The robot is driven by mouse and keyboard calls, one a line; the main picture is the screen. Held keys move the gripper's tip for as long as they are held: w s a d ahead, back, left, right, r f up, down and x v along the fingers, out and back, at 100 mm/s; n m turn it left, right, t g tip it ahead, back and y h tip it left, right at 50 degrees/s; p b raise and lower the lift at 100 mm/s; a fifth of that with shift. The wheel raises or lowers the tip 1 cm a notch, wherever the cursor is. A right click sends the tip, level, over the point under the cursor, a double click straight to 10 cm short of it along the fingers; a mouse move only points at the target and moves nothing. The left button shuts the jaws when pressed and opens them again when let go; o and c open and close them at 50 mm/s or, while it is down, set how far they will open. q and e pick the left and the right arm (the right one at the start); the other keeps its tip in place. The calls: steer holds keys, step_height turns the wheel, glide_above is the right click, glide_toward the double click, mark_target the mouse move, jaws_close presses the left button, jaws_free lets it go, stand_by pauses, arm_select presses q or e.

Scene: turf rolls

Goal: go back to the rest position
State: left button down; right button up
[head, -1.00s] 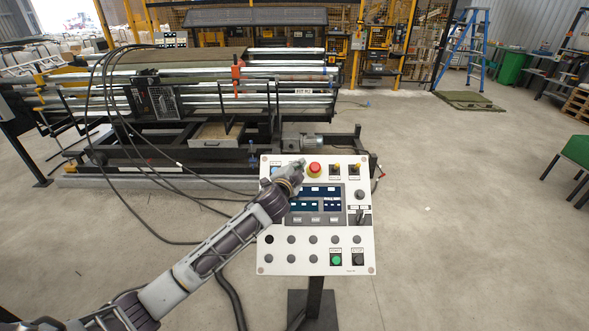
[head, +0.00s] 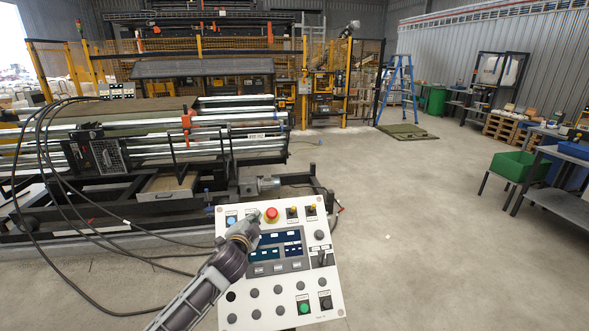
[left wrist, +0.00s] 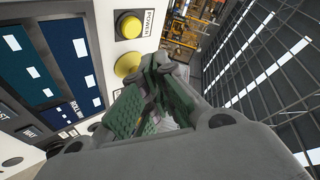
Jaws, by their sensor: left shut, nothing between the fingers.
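My left gripper (head: 246,226) is in front of the upper left part of the white control panel (head: 325,285) in the head view. In the left wrist view my left gripper (left wrist: 165,70) has its fingers together with nothing between them, close to the panel face. I cannot tell whether the fingertips touch it. The panel carries a red mushroom button (head: 271,214), a dark screen (head: 268,254), a green button (head: 303,308) and several black knobs. A yellow button marked POWER (left wrist: 130,24) shows in the left wrist view. My right gripper is not in view.
A roll machine (head: 215,150) with hanging black cables (head: 40,190) stands behind and left of the panel. A blue ladder (head: 401,88) stands at the back. A green bin (head: 515,166) and a workbench (head: 560,175) are at the right. The concrete floor (head: 420,220) between is clear.

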arm_select(q)
steer(key=s+f+n+g, duration=0.65)
steer(key=s+f, duration=0.75)
steer(key=s, duration=0.5)
steer(key=s+a+f+n+g, duration=0.1)
steer(key=s+f+n+g, duration=0.15)
steer(key=s, duration=0.75)
steer(key=s+a+f+n+g, duration=0.1)
steer(key=s+f+g, duration=0.25)
steer(key=s, duration=0.65)
step_height(320, 180, down, 33)
steer(key=s+g, duration=0.2)
steer(key=s, duration=0.1)
steer(key=s+a+f, duration=0.2)
steer(key=s+f, duration=0.7)
steer(key=s, duration=0.2)
steer(key=s+a+f, duration=0.2)
steer(key=s+f, duration=0.8)
steer(key=shift+s+a+f+m+g, duration=0.15)
steer(key=shift+s+a+m+g, duration=0.15)
steer(key=shift+s+g, duration=0.1)
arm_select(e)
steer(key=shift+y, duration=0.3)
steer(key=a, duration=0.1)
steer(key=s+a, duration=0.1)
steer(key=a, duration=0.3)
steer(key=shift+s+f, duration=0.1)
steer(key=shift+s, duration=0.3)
